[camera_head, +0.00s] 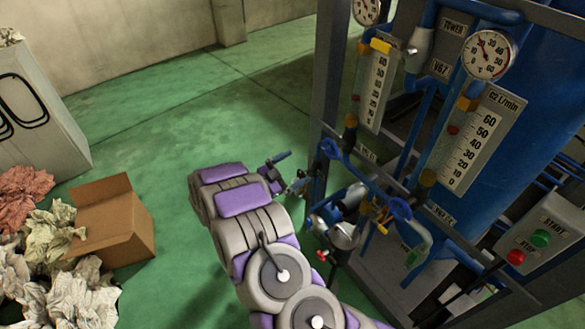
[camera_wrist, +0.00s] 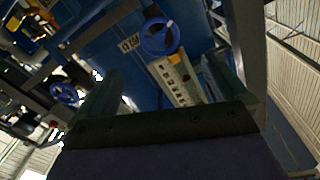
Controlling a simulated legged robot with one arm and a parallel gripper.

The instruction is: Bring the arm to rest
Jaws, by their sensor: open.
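My arm, grey with purple pads, reaches up from the bottom of the head view and bends at the left. My gripper (camera_head: 292,172) is at its end, pointing right toward the distillation rig (camera_head: 318,140). In the wrist view my gripper (camera_wrist: 163,92) shows two dark fingers spread apart with nothing between them. Beyond the fingers are a blue handwheel (camera_wrist: 159,36) and a white scale plate (camera_wrist: 178,80) on the rig. No contact with the rig can be made out.
The rig carries dial gauges (camera_head: 489,54), blue valve handles (camera_head: 400,208) and a panel with a green button (camera_head: 540,238) and a red button (camera_head: 515,257). A cardboard box (camera_head: 130,222) and crumpled paper (camera_head: 75,300) lie at left. Green floor (camera_head: 150,120) is clear behind my arm.

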